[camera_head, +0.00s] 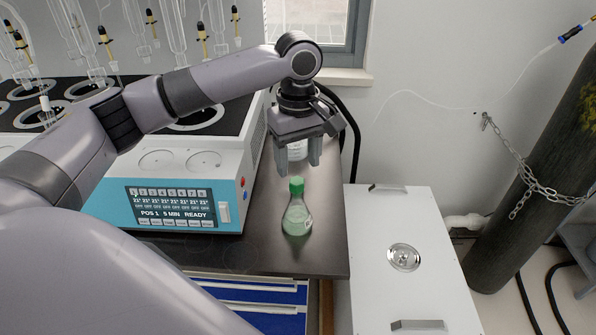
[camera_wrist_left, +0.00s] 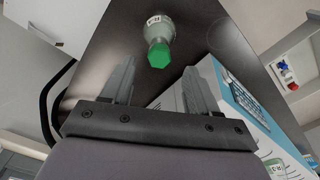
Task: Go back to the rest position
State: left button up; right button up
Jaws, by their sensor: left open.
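My left gripper (camera_head: 296,166) is open and empty, pointing down above the dark bench top. Its two fingers also show in the left wrist view (camera_wrist_left: 158,85), spread apart. A conical flask with a green cap (camera_head: 297,208) stands upright on the bench below and in front of the gripper, apart from it. The flask (camera_wrist_left: 159,40) also shows beyond the fingertips in the left wrist view. A second white-labelled vessel (camera_head: 297,150) is partly hidden behind the gripper fingers. My right gripper is not in view.
The multi distiller (camera_head: 185,160), with a lit display and glassware above, stands left of the gripper. The dark bench top (camera_head: 325,235) ends at the right, next to a white cabinet (camera_head: 405,290). A chained gas cylinder (camera_head: 540,180) stands at far right. Blue drawers (camera_head: 260,293) lie below the bench.

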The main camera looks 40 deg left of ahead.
pick_arm(q)
jog(key=shift+r, duration=1.1)
jog(key=s+d+f+m+t+h, duration=0.1)
jog(key=s+d+f+m+h, duration=0.1)
jog(key=s+d+f+m, duration=0.5)
jog(key=s+d+f+m+t+h, duration=0.1)
jog(key=s+d+f+m, duration=0.35)
jog(key=d+f, duration=0.5)
jog(key=s+a+f+m+t+y, duration=0.1)
jog(key=s+a+f+m+y, duration=0.25)
jog(key=s+a, duration=0.9)
jog(key=w+d+f+t+h, duration=0.2)
jog(key=w+d+f+t, duration=0.3)
jog(key=f, duration=0.5)
jog(key=shift+w+t+h, duration=0.35)
jog(key=shift+w+t, duration=0.1)
jog(key=shift+t, duration=0.85)
